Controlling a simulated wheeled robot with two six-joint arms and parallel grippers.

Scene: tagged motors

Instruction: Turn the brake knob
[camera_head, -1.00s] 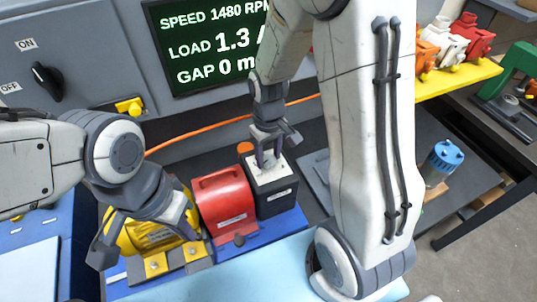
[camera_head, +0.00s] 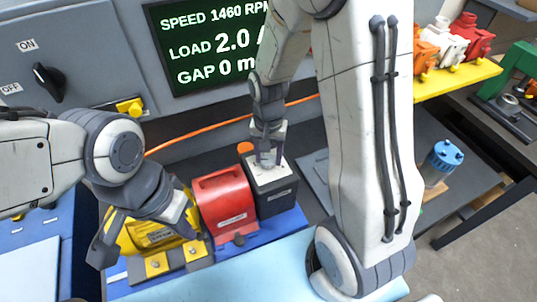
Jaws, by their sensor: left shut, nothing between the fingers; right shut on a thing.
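The brake is a black box (camera_head: 275,200) with a pale top, standing right of a red guard (camera_head: 223,203). My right gripper (camera_head: 267,158) points down onto the box's top and is shut on the brake knob. The knob itself is hidden between the fingers. My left gripper (camera_head: 150,220) is shut and empty, in front of the yellow motor (camera_head: 148,236), whose body it partly covers. A screen (camera_head: 205,45) reads SPEED 1460 RPM and LOAD 2.0; the right part of its text is covered by my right arm.
A black ON/OFF switch (camera_head: 48,82) sits on the grey panel, with a yellow part (camera_head: 129,107) to its right. An orange cable (camera_head: 190,138) runs behind the motor. A blue-topped motor (camera_head: 444,157) stands at right; several coloured motors line a yellow shelf (camera_head: 455,77).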

